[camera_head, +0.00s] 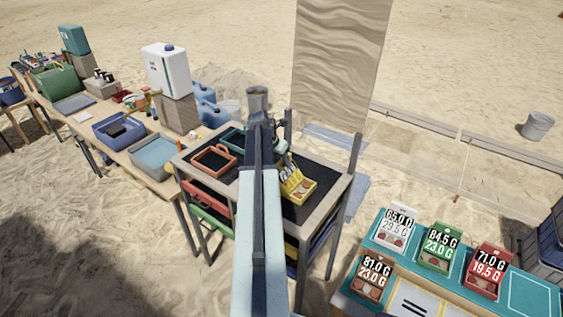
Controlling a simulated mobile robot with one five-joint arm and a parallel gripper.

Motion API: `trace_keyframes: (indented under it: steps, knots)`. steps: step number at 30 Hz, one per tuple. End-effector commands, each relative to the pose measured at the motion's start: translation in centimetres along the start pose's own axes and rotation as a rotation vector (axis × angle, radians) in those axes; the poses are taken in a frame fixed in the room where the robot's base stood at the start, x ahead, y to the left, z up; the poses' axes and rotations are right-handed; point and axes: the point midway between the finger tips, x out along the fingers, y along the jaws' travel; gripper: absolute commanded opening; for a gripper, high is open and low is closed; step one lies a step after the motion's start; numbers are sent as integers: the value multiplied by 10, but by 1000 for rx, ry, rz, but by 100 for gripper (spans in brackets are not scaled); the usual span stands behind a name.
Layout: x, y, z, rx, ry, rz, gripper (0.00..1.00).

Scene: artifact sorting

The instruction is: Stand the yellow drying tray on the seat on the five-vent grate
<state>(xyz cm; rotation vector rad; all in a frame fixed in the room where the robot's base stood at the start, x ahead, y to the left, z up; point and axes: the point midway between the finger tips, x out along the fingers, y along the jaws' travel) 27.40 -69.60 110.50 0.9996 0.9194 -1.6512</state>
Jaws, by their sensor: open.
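A yellow tray (303,190) with a raised, dark-marked label sits on the dark top of the wooden cart (322,211), right of my arm. My gripper (284,163) is at the arm's far end, just above and behind this tray. It is open; its fingers are small and partly hidden, and I cannot tell whether they touch the tray. A pale plate with dark slots (412,308) lies on the bench at bottom right, cut off by the picture's edge. Its slots cannot all be seen, so I cannot tell if it is the five-vent grate.
White (393,240), green (438,259), red (487,283) and brown (371,289) labelled trays stand on the teal bench. An orange-red tray (214,160) lies on the cart's left. A tall tan panel (338,60) rises behind the cart. Sand separates cart and bench.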

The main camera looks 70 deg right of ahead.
Motion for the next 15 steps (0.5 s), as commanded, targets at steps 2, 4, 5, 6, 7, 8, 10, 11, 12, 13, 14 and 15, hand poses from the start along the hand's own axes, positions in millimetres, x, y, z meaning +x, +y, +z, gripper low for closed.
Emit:
trace_keyframes:
  steps: [2,4,5,6,7,8,10,11,12,13,14,15]
  knots:
    - [-5,0,1,0,0,0,42]
    - [-12,0,1,-1,0,0,42]
    - [-16,-1,2,-1,0,0,42]
    - [-23,-1,2,-1,0,0,42]
    - [-29,-1,2,-1,0,0,42]
    - [-35,-1,3,-1,0,0,42]
    - [-51,-2,3,-2,0,0,42]
    - [-58,-2,4,-2,0,0,42]
    - [-68,-2,4,-2,0,0,42]
    - [-76,-2,4,-3,0,0,42]
    - [-84,-2,4,-2,0,0,42]
    - [-93,-2,4,-2,0,0,42]
